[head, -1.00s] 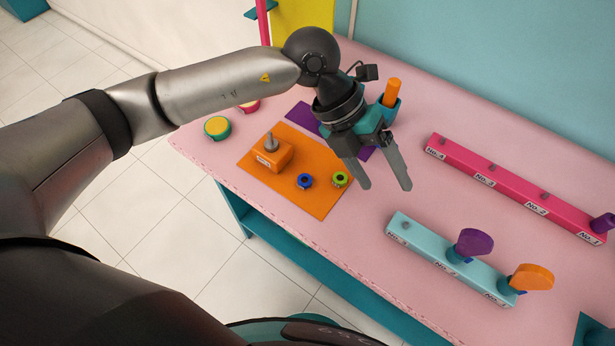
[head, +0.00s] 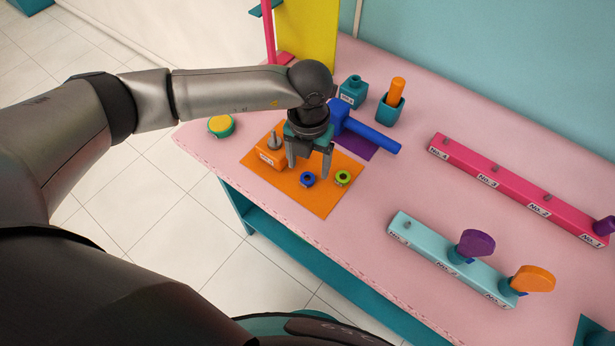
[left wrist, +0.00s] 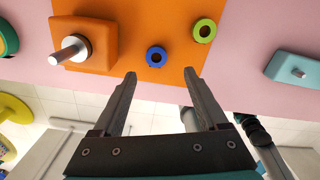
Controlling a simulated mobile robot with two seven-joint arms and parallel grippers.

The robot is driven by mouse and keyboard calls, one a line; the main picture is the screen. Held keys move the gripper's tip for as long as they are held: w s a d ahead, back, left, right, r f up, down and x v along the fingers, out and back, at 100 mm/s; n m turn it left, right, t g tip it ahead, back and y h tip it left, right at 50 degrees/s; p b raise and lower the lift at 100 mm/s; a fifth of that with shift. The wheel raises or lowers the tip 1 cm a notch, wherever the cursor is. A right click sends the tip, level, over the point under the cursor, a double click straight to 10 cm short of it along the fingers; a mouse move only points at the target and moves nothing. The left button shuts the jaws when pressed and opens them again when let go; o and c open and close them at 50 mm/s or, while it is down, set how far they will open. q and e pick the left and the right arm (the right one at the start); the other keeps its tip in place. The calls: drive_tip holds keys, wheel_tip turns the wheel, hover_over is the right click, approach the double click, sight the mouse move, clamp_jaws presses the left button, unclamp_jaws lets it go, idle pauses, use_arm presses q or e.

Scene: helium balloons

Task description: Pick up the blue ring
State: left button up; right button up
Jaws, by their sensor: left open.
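The small blue ring (head: 308,179) lies flat on the orange mat (head: 318,205), near its front edge. It also shows in the left wrist view (left wrist: 156,57), beyond the fingertips and between their lines. My left gripper (head: 308,172) is open and empty, pointing down above the mat, close to the blue ring. In the left wrist view its two fingers (left wrist: 160,73) are spread apart, with nothing between them. A green ring (head: 343,178) lies to the right of the blue ring. My right gripper is not in view.
An orange block with a metal peg (head: 272,154) stands left of the rings. A blue hammer-like tool (head: 372,135) lies behind my gripper. A light blue rack (head: 435,247) and a pink rack (head: 510,187) stand to the right, with bare pink table between.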

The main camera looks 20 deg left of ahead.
sight(307, 175)
use_arm(q)
drive_tip(key=shift+w+a+f, duration=0.1)
drive_tip(key=shift+a+f, duration=0.05)
drive_tip(key=shift+f, duration=1.25)
drive_tip(key=shift+w+a+f, duration=0.1)
drive_tip(key=shift+f, duration=1.3)
drive_tip(key=shift+c, duration=0.4)
clamp_jaws()
